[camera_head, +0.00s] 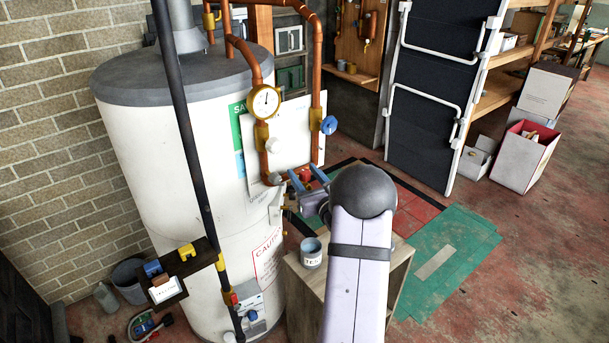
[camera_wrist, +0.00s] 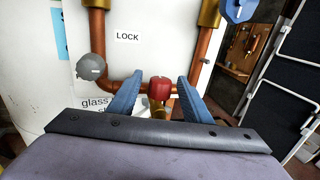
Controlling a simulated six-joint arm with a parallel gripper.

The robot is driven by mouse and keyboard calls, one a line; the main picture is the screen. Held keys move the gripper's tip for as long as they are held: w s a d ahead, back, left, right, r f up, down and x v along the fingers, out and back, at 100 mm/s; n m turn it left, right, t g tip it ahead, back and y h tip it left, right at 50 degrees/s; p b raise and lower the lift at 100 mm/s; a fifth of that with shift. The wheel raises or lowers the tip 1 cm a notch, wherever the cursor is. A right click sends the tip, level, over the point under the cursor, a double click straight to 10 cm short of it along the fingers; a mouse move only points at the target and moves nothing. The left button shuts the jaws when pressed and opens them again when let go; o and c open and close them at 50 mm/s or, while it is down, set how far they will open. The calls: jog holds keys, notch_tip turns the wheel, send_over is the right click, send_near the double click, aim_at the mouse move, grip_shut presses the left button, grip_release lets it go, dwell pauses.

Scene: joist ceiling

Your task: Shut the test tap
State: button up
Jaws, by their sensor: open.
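A red knob (camera_wrist: 158,88) on a brass body sits on the low copper pipe run in front of a white panel; I take it for the test tap, though no label names it. It also shows in the head view (camera_head: 306,175), partly hidden by my gripper. My gripper (camera_wrist: 160,80) has blue fingers spread apart, one on each side of the red knob, with a gap to each. Nothing is gripped. The fingers also show in the head view (camera_head: 302,171). Whether the fingertips reach the knob's depth is hard to tell.
A grey round knob (camera_wrist: 91,66) is left of my fingers. A blue handle (camera_head: 329,125) and a pressure gauge (camera_head: 264,101) are on the pipes above. The white tank (camera_head: 165,170) is close on the left. A cup (camera_head: 311,255) stands on a wooden cabinet (camera_head: 300,290) below.

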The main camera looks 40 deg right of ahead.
aim_at(307, 178)
jog(key=shift+b+v, duration=1)
jog(key=shift+v, duration=2.7)
